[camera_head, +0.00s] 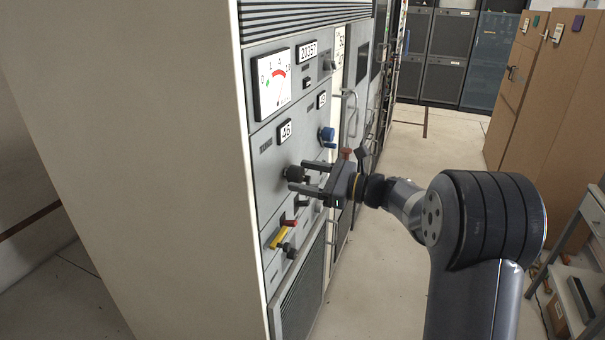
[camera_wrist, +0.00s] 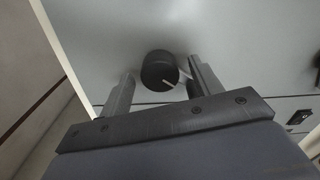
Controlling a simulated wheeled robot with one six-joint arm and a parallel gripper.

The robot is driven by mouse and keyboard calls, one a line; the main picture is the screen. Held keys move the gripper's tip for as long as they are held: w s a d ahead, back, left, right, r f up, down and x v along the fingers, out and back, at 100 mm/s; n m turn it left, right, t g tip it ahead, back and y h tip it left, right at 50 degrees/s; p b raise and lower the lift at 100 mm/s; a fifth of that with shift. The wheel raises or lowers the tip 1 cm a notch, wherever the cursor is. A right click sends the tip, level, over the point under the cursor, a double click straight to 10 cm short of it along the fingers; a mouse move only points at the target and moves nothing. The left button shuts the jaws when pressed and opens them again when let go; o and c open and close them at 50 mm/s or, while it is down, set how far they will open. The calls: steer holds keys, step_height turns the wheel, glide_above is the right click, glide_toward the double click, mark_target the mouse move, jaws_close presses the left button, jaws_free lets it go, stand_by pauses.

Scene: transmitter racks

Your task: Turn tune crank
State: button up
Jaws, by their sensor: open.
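A round black knob (camera_head: 293,174) with a white pointer line sits on the grey rack front, below a counter reading 46 (camera_head: 285,131). It also shows in the wrist view (camera_wrist: 158,70), between the fingertips. My gripper (camera_head: 299,176) is open, with one finger on either side of the knob; contact is not visible. A blue crank-like knob (camera_head: 327,135) sits higher and to the right on the same panel. No readable label shows which control is the tune crank.
Below are a red handle (camera_head: 289,223), a yellow lever (camera_head: 279,238) and small black knobs. A dial meter (camera_head: 272,82) is above. More racks continue behind. Brown cabinets (camera_head: 555,90) and a table (camera_head: 585,225) stand right, with clear floor (camera_head: 435,150) between.

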steer(key=shift+w+a, duration=0.2)
steer(key=shift+a, duration=0.3)
steer(key=c, duration=1)
steer(key=m+p, duration=0.2)
steer(key=p, duration=0.1)
steer(key=shift+r, duration=0.3)
steer(key=m+p, duration=0.2)
steer(key=p, duration=0.1)
steer(key=shift+f, duration=0.1)
steer(key=shift+f+m, duration=0.2)
steer(key=shift+m, duration=0.3)
steer(key=o, duration=1)
